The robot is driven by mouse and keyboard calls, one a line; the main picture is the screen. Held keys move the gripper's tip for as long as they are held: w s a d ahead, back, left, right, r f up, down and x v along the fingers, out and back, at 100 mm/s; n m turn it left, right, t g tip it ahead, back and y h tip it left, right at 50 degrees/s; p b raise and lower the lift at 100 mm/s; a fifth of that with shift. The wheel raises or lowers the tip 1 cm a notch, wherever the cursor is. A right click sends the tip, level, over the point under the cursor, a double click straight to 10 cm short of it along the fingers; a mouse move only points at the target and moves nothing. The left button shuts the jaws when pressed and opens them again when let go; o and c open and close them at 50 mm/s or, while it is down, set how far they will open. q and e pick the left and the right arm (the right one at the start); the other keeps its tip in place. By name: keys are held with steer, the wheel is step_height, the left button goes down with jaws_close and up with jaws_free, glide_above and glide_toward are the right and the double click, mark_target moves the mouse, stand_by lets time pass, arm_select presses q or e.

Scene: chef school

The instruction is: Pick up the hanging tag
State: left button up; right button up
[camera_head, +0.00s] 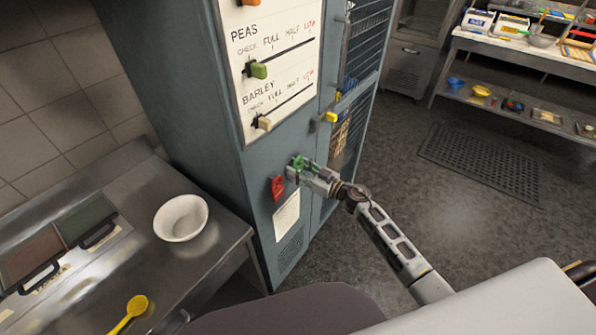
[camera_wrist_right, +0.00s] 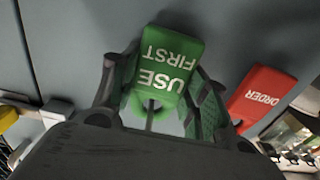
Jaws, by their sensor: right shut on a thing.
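A green hanging tag (camera_wrist_right: 165,68) reading "USE FIRST" fills the middle of the right wrist view, with a ring at its lower end there. My right gripper (camera_wrist_right: 150,105) has its two fingers on either side of the tag and is shut on it. In the head view the right gripper (camera_head: 306,171) is at the front of the blue-grey cabinet, with the green tag (camera_head: 299,162) at its fingertips. A red tag (camera_head: 278,188) hangs just left of it; it also shows in the right wrist view (camera_wrist_right: 262,97), reading "ORDER". My left gripper is not in view.
The cabinet (camera_head: 185,90) has a slider panel (camera_head: 275,60) above the tags and a paper sheet (camera_head: 287,216) below. A yellow latch (camera_head: 331,117) sticks out nearby. A steel counter at left holds a white bowl (camera_head: 181,218) and a yellow spoon (camera_head: 131,312).

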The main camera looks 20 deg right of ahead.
steer(key=shift+r, duration=0.1)
steer(key=shift+r, duration=0.65)
steer(key=b+v, duration=0.1)
steer(key=v, duration=1.7)
steer(key=shift+f, duration=0.1)
stand_by(0.5)
